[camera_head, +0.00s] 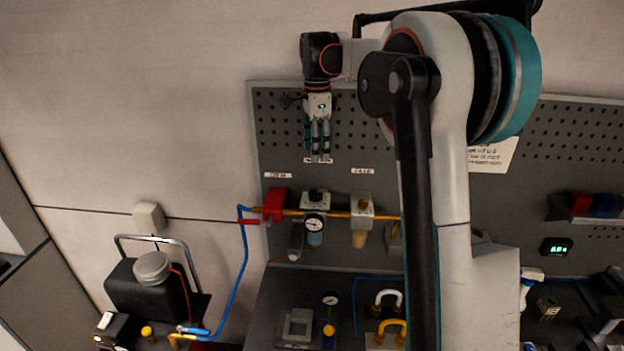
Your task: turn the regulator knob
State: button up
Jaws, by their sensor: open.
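The regulator (315,222) is mounted on the grey pegboard, on a brass line, with a round white gauge on its front and a bluish bowl below. Its dark knob (316,196) sits on top, small in this view. My gripper (320,158) points down above the knob, with its fingertips apart from it by a visible gap in the picture. The jaws are open and nothing shows between them. How far the gripper stands out from the board is hard to tell.
A red valve block (274,204) is left of the regulator, and a filter unit (361,212) is right of it. A blue hose (243,265) hangs at left. My arm hides part of the board. A bench (272,305) with fittings lies below.

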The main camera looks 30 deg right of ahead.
aim_at(316, 193)
notch_tip(316, 193, down, 14)
jog(key=shift+r+p, duration=0.15)
jog(key=shift+p, duration=0.5)
jog(key=c, duration=1.1)
